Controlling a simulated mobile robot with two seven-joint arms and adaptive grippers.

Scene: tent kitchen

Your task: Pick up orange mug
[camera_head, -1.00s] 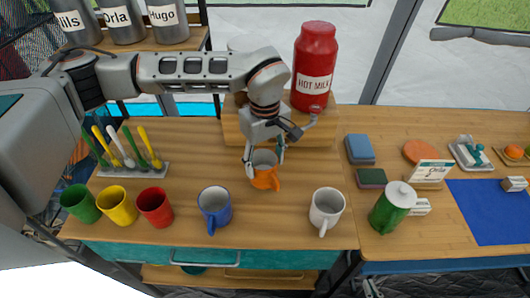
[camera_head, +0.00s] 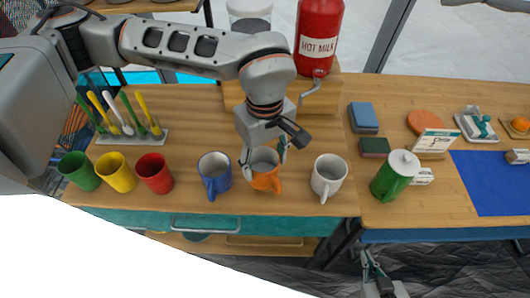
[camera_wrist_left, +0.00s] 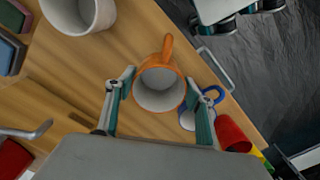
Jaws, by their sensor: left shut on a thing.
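The orange mug (camera_head: 263,182) is upright, with a pale grey inside and its handle towards the front. It stands between the blue mug (camera_head: 211,185) and the white mug (camera_head: 328,176). My left gripper (camera_head: 265,158) reaches down from above and is shut on the orange mug, with a finger on each side. In the left wrist view, the orange mug (camera_wrist_left: 168,75) sits between the fingertips (camera_wrist_left: 164,88). I cannot tell whether its base touches the table. My right gripper (camera_head: 372,268) is low in front of the table, and its opening is unclear.
Red (camera_head: 154,174), yellow (camera_head: 117,174) and green (camera_head: 79,172) cups stand at left. A cutlery rack (camera_head: 130,137) is behind them. The red hot milk dispenser (camera_head: 319,30) stands behind my gripper. A green jug (camera_head: 394,177) is at right. Table (camera_head: 190,115) is clear behind the mugs.

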